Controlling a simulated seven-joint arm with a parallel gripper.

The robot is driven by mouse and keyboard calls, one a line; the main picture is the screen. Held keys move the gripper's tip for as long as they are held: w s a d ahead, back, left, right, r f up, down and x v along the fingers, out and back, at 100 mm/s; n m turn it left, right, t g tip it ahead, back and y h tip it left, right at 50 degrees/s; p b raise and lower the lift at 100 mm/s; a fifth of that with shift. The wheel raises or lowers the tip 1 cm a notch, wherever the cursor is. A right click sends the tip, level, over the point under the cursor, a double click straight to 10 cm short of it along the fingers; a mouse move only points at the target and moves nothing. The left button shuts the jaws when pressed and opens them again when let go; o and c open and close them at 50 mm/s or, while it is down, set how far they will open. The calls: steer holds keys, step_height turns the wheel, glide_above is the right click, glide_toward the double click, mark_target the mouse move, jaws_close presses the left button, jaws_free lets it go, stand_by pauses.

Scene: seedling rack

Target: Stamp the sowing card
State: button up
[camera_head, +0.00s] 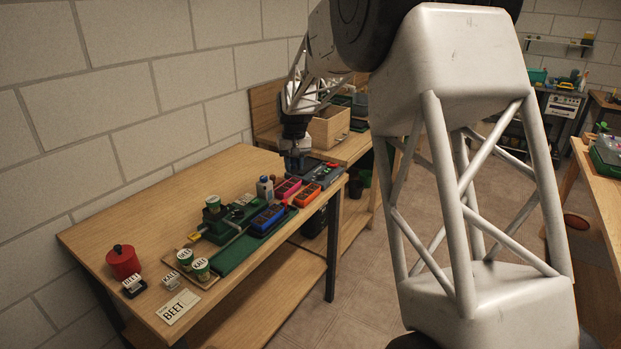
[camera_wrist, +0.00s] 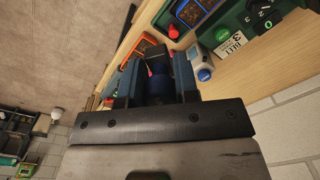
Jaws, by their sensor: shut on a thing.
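My gripper (camera_head: 293,160) hangs over the far end of the wooden table. A white card printed BEET (camera_head: 178,307) lies flat at the table's near end. A smaller white card reading BEET (camera_wrist: 231,44) shows beside a green holder in the wrist view. I cannot tell which one is the sowing card.
A red lidded pot (camera_head: 123,262), small label stands (camera_head: 171,281) and labelled cups (camera_head: 201,268) stand near the front. The table's back left is clear.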

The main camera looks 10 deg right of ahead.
steer(key=s+a+f+n, duration=0.25)
steer(key=s+a, duration=0.35)
steer(key=a, duration=0.4)
steer(key=s+a+f+n, duration=0.2)
steer(key=s+a+f, duration=0.25)
steer(key=a, duration=0.55)
steer(key=n, duration=0.4)
glide_above(188, 299)
step_height(188, 299, down, 5)
steer(key=shift+w+f, duration=0.1)
steer(key=shift+f, duration=0.05)
steer(key=shift+f, duration=0.15)
steer(key=shift+f, duration=2.8)
steer(key=shift+f, duration=0.7)
step_height(188, 299, up, 7)
stand_by(0.7)
